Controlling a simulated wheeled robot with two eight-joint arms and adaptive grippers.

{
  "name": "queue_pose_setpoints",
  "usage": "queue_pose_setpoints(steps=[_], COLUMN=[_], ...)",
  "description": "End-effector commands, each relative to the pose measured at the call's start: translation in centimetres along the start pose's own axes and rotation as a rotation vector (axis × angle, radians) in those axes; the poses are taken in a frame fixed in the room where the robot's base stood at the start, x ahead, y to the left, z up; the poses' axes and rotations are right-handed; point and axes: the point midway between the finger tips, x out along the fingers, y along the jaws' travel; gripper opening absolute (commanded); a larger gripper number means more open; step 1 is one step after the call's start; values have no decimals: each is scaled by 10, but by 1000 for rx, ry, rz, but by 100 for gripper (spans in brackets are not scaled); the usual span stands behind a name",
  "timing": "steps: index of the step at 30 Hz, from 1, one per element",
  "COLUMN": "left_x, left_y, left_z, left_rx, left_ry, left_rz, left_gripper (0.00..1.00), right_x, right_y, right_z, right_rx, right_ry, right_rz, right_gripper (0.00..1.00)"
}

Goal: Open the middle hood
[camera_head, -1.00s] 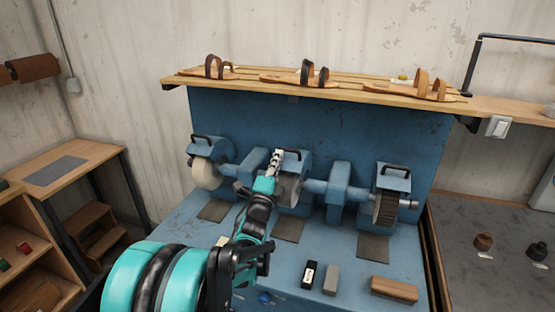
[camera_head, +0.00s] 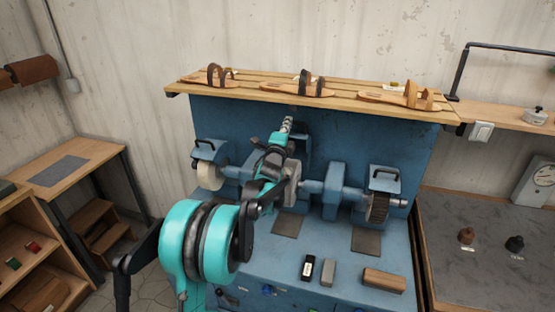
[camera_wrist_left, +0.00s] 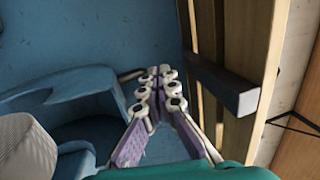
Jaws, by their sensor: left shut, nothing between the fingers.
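The middle hood (camera_head: 303,146) is a blue cover above the middle grinding wheel (camera_head: 291,188), largely hidden behind my left arm. It appears tilted upward. My left gripper (camera_head: 287,124) is shut and empty, at the upper edge of this hood and in front of the blue back panel. In the left wrist view, the closed fingers (camera_wrist_left: 157,88) are beside a dark handle bar on the hood (camera_wrist_left: 60,103); I cannot tell whether they touch. The pale wheel (camera_wrist_left: 25,148) shows at lower left there. My right gripper is not in view.
The left hood (camera_head: 210,151) and right hood (camera_head: 385,178) are down over their wheels. A wooden shelf (camera_head: 345,88) with sandals overhangs the back panel, close above my gripper. Blocks, including a brown one (camera_head: 384,281), lie on the bench front.

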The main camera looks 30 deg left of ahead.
Motion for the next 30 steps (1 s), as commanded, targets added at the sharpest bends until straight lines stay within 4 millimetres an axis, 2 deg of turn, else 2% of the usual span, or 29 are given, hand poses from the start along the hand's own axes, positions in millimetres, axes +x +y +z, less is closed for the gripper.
queue_pose_setpoints(steps=[6,12,26,30], left_x=[23,31,32,23], left_y=[-2,-2,-2,-2], left_z=[-1,-2,-2,-1], left_rx=[0,0,0,0], left_ry=[0,0,0,0], left_rz=[0,0,0,0], left_gripper=[0,0,0,0], right_x=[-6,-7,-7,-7], right_y=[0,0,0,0], right_z=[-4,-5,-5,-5], right_rx=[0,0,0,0], right_ry=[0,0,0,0], right_rz=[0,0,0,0], right_gripper=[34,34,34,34])
